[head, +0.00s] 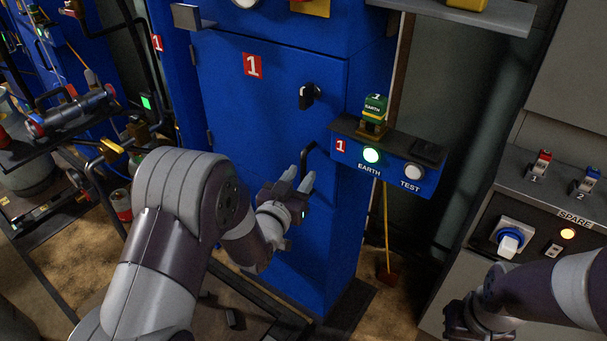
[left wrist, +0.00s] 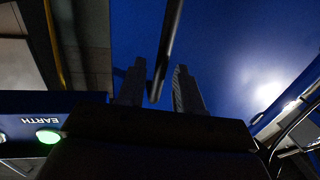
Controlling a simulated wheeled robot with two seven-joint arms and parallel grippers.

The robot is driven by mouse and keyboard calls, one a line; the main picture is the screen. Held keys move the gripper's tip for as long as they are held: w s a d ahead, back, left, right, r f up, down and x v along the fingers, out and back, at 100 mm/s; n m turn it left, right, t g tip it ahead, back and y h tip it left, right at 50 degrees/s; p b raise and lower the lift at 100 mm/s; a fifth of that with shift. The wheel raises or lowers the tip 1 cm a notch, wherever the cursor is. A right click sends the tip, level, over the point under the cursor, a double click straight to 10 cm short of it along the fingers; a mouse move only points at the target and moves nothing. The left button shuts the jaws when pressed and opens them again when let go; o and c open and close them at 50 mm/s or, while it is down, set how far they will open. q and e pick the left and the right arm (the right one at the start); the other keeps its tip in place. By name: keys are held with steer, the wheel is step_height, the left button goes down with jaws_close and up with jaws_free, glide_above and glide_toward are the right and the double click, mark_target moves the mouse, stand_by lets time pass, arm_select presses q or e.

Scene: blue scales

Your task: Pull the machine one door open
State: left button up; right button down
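The machine one door (head: 262,110) is a blue panel with a red "1" label, and it looks closed in the head view. It carries a black latch knob (head: 309,96) and, lower at its right edge, a black bar handle (head: 307,153). My left gripper (head: 306,179) is open at the handle, its two fingers pointing up toward it. In the left wrist view the handle bar (left wrist: 168,50) runs down into the gap between the fingers (left wrist: 158,90), with space visible on both sides. My right gripper (head: 453,319) is at the lower right, its fingers unclear.
An EARTH/TEST control box (head: 385,166) with a lit green button juts out right of the door, close to my left gripper. A grey SPARE panel (head: 560,200) stands at the right. A pipe-laden bench (head: 60,140) is at the left.

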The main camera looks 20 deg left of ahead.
arm_select(q)
steer(key=shift+w+d, duration=0.2)
steer(key=shift+w, duration=1.05)
jaws_close()
steer(key=shift+s, duration=0.15)
